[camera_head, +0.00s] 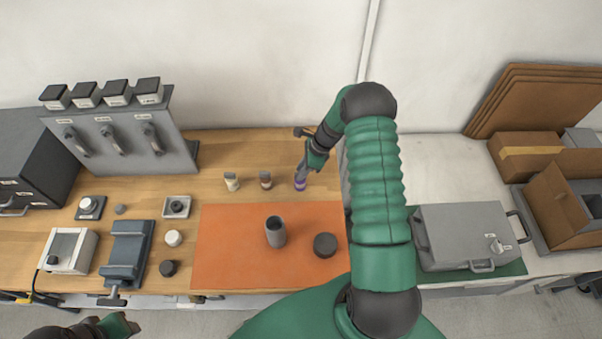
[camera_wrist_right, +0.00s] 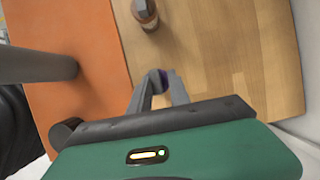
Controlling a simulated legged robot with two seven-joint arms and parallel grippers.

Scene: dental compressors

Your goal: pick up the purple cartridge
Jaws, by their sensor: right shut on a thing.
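The purple cartridge (camera_head: 299,183) stands on the wooden bench top behind the orange mat, at the right end of a row of small cartridges. My right gripper (camera_head: 304,171) reaches it from above and is shut on it. In the right wrist view, the purple cartridge (camera_wrist_right: 161,78) shows only as a small bit between the fingers (camera_wrist_right: 159,84); the rest is hidden by them. I cannot tell whether it is clear of the bench. At the lower left of the head view, part of my left arm shows, but its fingers cannot be made out clearly.
A brown-banded cartridge (camera_head: 266,181) and a cream one (camera_head: 232,182) stand to the left. The orange mat (camera_head: 225,262) holds a grey cylinder (camera_head: 275,232) and a dark round cap (camera_head: 325,245). A grey case (camera_head: 463,233) lies to the right.

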